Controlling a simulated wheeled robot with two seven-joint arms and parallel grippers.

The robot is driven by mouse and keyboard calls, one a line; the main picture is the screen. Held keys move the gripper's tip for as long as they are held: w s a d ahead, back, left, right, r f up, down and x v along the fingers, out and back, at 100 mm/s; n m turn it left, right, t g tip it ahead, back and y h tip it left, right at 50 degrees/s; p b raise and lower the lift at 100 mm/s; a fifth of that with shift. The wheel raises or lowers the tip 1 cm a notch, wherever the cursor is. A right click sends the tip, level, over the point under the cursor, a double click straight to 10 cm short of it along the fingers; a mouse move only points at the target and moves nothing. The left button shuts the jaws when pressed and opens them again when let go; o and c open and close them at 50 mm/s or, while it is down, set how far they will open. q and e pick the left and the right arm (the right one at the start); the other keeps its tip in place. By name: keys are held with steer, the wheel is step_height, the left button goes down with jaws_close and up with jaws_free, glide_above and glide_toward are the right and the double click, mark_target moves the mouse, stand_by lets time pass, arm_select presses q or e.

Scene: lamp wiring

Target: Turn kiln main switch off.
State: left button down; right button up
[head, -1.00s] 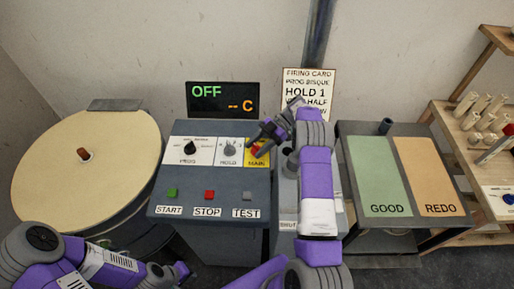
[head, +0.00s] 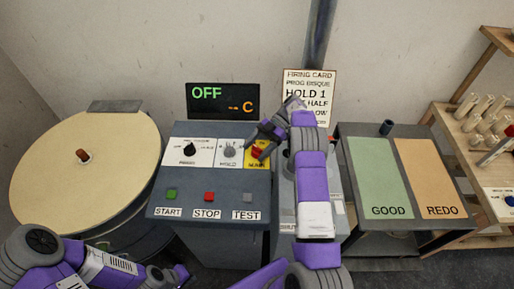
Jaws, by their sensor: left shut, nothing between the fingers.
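The kiln's main switch (head: 257,151) is a red knob on a yellow plate marked MAIN, at the right end of the grey control panel (head: 208,184). My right gripper (head: 256,146) is at this knob, its dark fingers reaching over it from the upper right. The fingers look apart around the red knob, but I cannot tell whether they grip it. The display (head: 223,100) behind the panel reads OFF and "-- C". My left gripper (head: 183,273) is shut and empty, low at the left, in front of the panel and away from it.
The panel also has a PROG knob (head: 190,149), a HOLD knob (head: 229,152) and START, STOP and TEST buttons. The round kiln lid (head: 90,170) is at the left. A firing card (head: 309,97) stands behind my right arm. GOOD (head: 380,180) and REDO (head: 430,180) mats lie right.

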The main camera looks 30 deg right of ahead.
mark_target(257, 148)
step_height(257, 148, up, 10)
steer(key=p, duration=0.2)
steer(key=shift+p, duration=0.3)
stand_by(0.6)
